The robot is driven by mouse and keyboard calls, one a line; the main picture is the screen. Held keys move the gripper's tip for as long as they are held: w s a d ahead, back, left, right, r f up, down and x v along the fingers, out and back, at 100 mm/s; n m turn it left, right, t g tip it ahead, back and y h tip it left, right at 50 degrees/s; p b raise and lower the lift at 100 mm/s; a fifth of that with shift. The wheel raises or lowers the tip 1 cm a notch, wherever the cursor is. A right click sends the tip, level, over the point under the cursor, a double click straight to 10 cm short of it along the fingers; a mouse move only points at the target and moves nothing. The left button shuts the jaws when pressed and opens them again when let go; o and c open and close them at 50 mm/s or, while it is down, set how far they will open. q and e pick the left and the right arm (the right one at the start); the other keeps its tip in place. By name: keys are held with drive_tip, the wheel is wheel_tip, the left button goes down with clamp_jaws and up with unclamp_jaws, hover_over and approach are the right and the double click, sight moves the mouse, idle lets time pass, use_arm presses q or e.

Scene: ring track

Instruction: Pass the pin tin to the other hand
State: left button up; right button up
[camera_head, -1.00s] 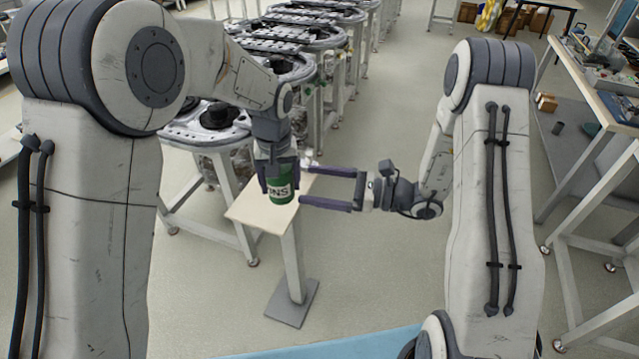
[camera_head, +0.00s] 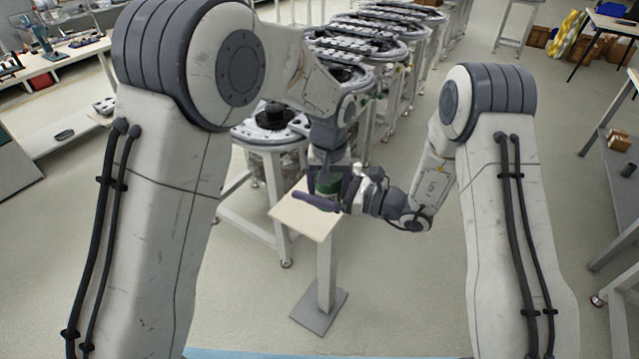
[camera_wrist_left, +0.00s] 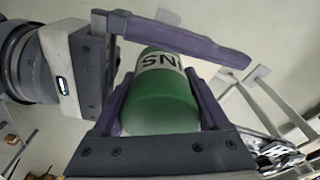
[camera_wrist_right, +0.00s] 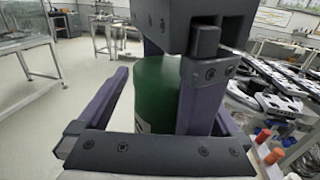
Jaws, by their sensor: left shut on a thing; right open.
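The pin tin is a green cylinder with a white lettered band. In the left wrist view the tin (camera_wrist_left: 163,95) sits between the fingers of my left gripper (camera_wrist_left: 165,112), which is shut on it. In the right wrist view the tin (camera_wrist_right: 156,95) stands between the right fingers, with a gap at the left finger; contact at the right finger is unclear.
A small pale-topped stand (camera_head: 300,217) is below the grippers. A row of ring track tables (camera_head: 365,48) runs behind it. A workbench (camera_head: 615,150) stands at the right and another bench (camera_head: 60,65) at the far left.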

use_arm(q)
drive_tip(key=shift+w, duration=0.1)
use_arm(e)
drive_tip(key=shift+s, duration=0.1)
drive_tip(key=c, duration=1.4)
use_arm(q)
drive_tip(key=o, duration=1.4)
drive_tip(key=r, duration=0.3)
drive_tip(key=s+r, duration=0.1)
drive_tip(key=r, duration=0.6)
drive_tip(key=shift+s+r, duration=0.15)
drive_tip(key=shift+r, duration=0.15)
use_arm(e)
drive_tip(key=shift+c, duration=0.7)
use_arm(q)
drive_tip(key=shift+s+r, duration=0.25)
drive_tip(key=shift+r, duration=0.4)
drive_tip(key=s+a+f+m, duration=0.1)
drive_tip(key=s+f+m, duration=0.1)
drive_tip(key=s, duration=0.7)
drive_tip(key=s+a+f+m+g, duration=0.1)
drive_tip(key=s+a+f+m, duration=0.1)
drive_tip(key=s, duration=0.7)
drive_tip(key=s+a+f+m+h, duration=0.1)
drive_tip(key=s+m, duration=0.2)
drive_tip(key=s, duration=0.6)
drive_tip(key=shift+a+f, duration=0.35)
drive_tip(key=shift+f, duration=0.05)
